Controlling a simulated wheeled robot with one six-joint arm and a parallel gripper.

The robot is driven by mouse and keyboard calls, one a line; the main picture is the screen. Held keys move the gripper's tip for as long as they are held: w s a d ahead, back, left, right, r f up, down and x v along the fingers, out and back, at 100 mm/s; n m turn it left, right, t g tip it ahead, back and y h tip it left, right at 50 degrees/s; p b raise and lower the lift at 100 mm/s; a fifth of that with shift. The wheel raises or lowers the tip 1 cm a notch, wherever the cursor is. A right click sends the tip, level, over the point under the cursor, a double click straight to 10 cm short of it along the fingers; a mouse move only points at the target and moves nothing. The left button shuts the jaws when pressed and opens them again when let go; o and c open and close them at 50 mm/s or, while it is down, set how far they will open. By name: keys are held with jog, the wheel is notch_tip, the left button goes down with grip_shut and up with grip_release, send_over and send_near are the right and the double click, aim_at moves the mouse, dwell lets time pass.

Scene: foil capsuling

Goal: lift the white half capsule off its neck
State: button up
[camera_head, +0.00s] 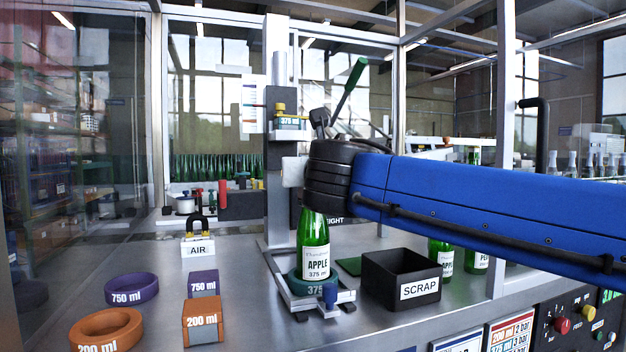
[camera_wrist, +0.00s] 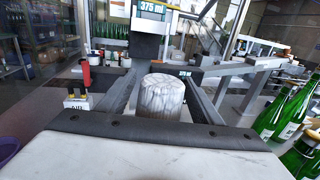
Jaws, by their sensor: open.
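The white half capsule (camera_wrist: 162,98) shows in the wrist view as a pale, wrinkled, flat-topped cap. It stands upright between the two fingers of my gripper (camera_wrist: 165,76), with a visible gap on each side. The fingers are open. In the head view the black end of my arm covers the capsule and the bottle's neck. Below it stands a green bottle (camera_head: 315,243) labelled APPLE 375 ml, upright in a green 375 ring (camera_head: 310,288) on the station base.
A black SCRAP bin (camera_head: 376,281) stands right of the bottle. Green bottles (camera_head: 476,262) stand behind it. Purple 750 ml (camera_head: 131,290) and orange 200 ml (camera_head: 106,328) rings lie at left, near the AIR stand (camera_head: 197,248). A column (camera_head: 280,180) rises behind the bottle.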

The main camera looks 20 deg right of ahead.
jog(key=shift+w, duration=0.15)
jog(key=shift+c, duration=0.3)
jog(key=c, duration=0.7)
jog(key=shift+r, duration=0.1)
jog(key=shift+r, duration=7.15)
